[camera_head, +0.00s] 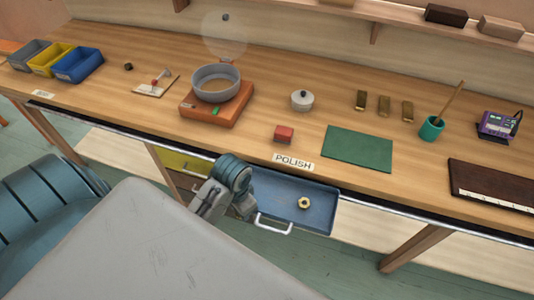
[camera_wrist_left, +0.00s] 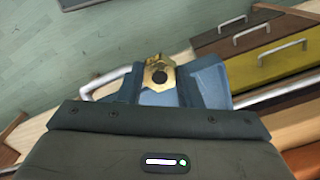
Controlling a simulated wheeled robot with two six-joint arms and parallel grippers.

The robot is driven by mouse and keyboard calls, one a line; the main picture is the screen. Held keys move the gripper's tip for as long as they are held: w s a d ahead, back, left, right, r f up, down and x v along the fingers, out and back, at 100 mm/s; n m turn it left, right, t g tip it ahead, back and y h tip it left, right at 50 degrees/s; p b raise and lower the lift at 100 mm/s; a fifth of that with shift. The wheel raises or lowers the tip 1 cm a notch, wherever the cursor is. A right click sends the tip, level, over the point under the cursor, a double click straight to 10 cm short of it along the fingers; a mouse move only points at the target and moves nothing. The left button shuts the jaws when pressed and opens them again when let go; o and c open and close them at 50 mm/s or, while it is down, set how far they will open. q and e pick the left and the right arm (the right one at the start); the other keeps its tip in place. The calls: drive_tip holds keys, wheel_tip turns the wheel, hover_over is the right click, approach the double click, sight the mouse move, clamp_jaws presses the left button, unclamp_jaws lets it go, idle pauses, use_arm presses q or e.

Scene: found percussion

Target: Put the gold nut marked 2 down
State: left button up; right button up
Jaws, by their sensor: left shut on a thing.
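My left gripper (camera_head: 240,206) is over the left end of an open blue drawer (camera_head: 278,188), mostly hidden behind its own arm in the head view. In the left wrist view it is shut on a gold nut (camera_wrist_left: 159,74) with a dark round hole, held in front of the gripper body with the blue drawer (camera_wrist_left: 212,84) behind it. No number can be read on it. Another gold nut (camera_head: 304,203) lies in the right half of the drawer, apart from the gripper. My right gripper is not in view.
The POLISH label (camera_head: 293,162) is on the bench edge above the drawer. A green mat (camera_head: 357,149) and a red block (camera_head: 284,134) are on the bench behind. A yellow drawer (camera_head: 183,163) is to the left. The drawer floor around the lying nut is clear.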

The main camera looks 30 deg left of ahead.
use_arm(q)
drive_tip(key=p, duration=0.2)
approach(261, 194)
drive_tip(key=s, duration=0.1)
drive_tip(key=s+f, duration=0.2)
drive_tip(key=shift+s, duration=0.25)
drive_tip(key=w, duration=0.3)
drive_tip(key=shift+f+p, duration=0.3)
drive_tip(key=shift+p, duration=0.1)
drive_tip(key=shift+w+r, duration=0.1)
drive_tip(key=shift+w, duration=0.15)
wheel_tip(261, 194, down, 3)
drive_tip(key=shift+f+p, duration=0.15)
drive_tip(key=shift+p, duration=0.85)
drive_tip(key=shift+f, duration=0.25)
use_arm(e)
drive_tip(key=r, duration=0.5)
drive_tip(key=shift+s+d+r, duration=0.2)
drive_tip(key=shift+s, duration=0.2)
use_arm(q)
drive_tip(key=o, duration=1)
drive_tip(key=shift+f, duration=0.1)
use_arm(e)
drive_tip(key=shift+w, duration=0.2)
use_arm(q)
drive_tip(key=shift+o, duration=0.2)
